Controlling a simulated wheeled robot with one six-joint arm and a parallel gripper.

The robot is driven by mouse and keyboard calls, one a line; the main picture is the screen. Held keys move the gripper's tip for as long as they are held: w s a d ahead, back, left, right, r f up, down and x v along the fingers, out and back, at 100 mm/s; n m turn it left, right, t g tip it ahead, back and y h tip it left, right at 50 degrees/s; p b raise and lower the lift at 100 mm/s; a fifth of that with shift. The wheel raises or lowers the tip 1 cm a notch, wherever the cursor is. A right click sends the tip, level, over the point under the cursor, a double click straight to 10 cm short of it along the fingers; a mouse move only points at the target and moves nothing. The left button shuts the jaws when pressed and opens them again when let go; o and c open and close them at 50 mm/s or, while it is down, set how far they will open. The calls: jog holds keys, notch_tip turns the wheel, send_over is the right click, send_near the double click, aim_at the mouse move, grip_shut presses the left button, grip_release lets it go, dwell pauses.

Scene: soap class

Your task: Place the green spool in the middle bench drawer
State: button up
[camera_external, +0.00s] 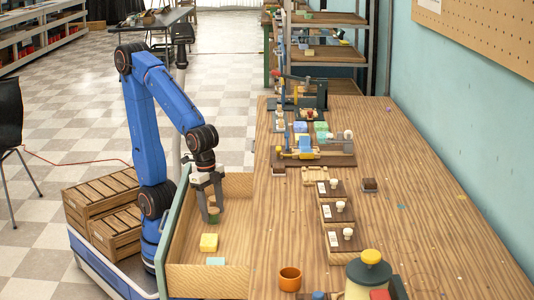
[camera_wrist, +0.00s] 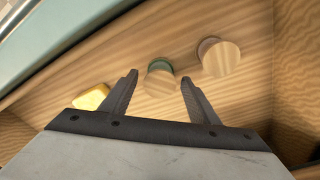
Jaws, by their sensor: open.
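The green spool (camera_external: 213,212) stands in the open bench drawer (camera_external: 208,279), low between the fingers of my gripper (camera_external: 212,206). In the wrist view the spool (camera_wrist: 159,80) shows a round wood-coloured top and a green body. The open fingers of my gripper (camera_wrist: 159,76) are on either side of it, with a gap on each side. The drawer's wooden floor (camera_wrist: 258,85) lies under it. I cannot tell from these views which drawer of the bench this is.
A yellow block (camera_external: 209,242) and a light blue block (camera_external: 216,262) lie in the drawer. A second round wood-topped piece (camera_wrist: 219,57) is right of the spool. The drawer walls are close. The bench top (camera_external: 410,220) holds several fixtures and an orange cup (camera_external: 290,280).

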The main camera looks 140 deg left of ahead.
aim_at(210, 209)
notch_tip(210, 209, up, 11)
jog(key=s, duration=0.1)
jog(key=shift+s, duration=0.15)
jog(key=shift+d+f, duration=0.1)
jog(key=shift+f, duration=0.05)
jog(key=f, duration=0.4)
jog(key=w+f, duration=0.1)
jog(key=f, duration=0.6)
jog(key=shift+w+f, duration=0.15)
jog(key=shift+f, duration=0.2)
jog(key=shift+r, duration=0.8)
jog(key=shift+f, duration=0.1)
